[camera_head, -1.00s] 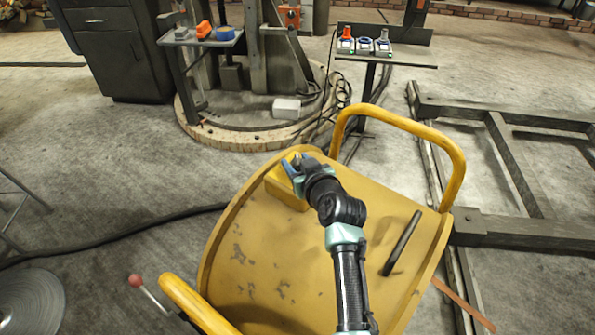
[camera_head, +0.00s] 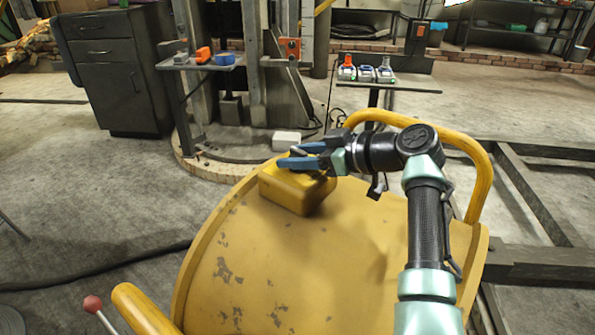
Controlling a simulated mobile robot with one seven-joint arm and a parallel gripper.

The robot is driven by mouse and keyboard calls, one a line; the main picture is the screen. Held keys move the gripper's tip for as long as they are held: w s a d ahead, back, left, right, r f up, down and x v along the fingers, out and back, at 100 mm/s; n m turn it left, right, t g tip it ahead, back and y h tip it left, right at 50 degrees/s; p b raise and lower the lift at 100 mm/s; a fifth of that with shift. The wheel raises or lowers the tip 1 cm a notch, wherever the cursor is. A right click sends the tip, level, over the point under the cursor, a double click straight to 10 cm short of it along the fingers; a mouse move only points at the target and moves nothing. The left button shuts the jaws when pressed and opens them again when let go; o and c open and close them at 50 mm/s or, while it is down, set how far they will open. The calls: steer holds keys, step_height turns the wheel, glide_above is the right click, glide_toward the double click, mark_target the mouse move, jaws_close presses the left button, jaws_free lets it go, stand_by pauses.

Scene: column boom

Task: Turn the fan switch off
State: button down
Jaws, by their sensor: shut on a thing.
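My gripper (camera_head: 290,155), with blue fingers, points left at the top of a yellow box (camera_head: 297,195) over the yellow platform. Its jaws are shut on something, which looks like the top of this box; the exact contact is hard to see. I cannot tell whether the box rests on the platform or is slightly raised. No fan or clearly marked fan switch can be made out. A small orange-red box (camera_head: 290,47) with a dark spot is on the grey column behind; I cannot tell whether it is a switch.
The yellow platform (camera_head: 240,265) has a raised yellow rail (camera_head: 470,150). A shelf (camera_head: 200,64) with orange and blue items and a stand (camera_head: 400,88) with several small devices are behind. A red-knobbed lever (camera_head: 93,304) is at lower left. Dark beams lie on the right.

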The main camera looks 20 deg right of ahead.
steer(key=shift+f+n+g+y+b, duration=0.15)
steer(key=shift+n+g+y+b, duration=0.35)
steer(key=shift+n+g+b, duration=0.35)
steer(key=shift+c, duration=1.8)
jaws_free()
steer(key=shift+t, duration=0.25)
steer(key=shift+s+d+r, duration=0.1)
steer(key=shift+d+r, duration=0.05)
steer(key=shift+r, duration=0.05)
steer(key=p+v, duration=0.3)
steer(key=v, duration=0.9)
steer(key=shift+d, duration=0.2)
steer(key=shift+s+r, duration=0.1)
